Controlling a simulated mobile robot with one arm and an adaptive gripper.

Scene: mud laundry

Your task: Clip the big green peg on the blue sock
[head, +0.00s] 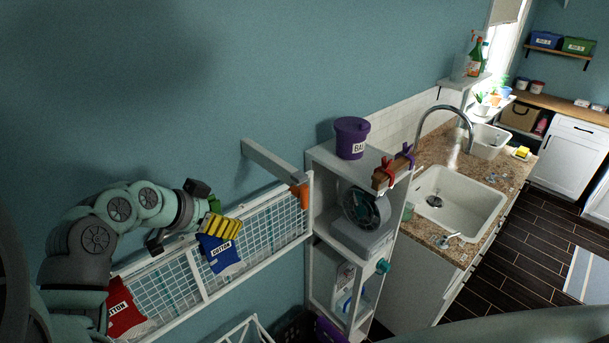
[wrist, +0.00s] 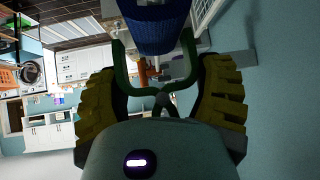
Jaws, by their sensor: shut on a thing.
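My gripper (head: 221,227), with yellow ridged fingers, is at the drying rack just above the blue sock (head: 220,256). In the wrist view my gripper (wrist: 162,92) is shut on the big green peg (wrist: 122,70), a finger on each side of it. The peg's two green arms are spread apart and point toward the blue sock (wrist: 158,30). The sock hangs on the rack and bears a white label.
The white wire rack (head: 265,225) runs along the wall. A red sock (head: 124,308) hangs at its left, an orange peg (head: 300,194) sits at its right end. A shelf unit (head: 322,158) with a purple bucket (head: 351,138) stands right of it.

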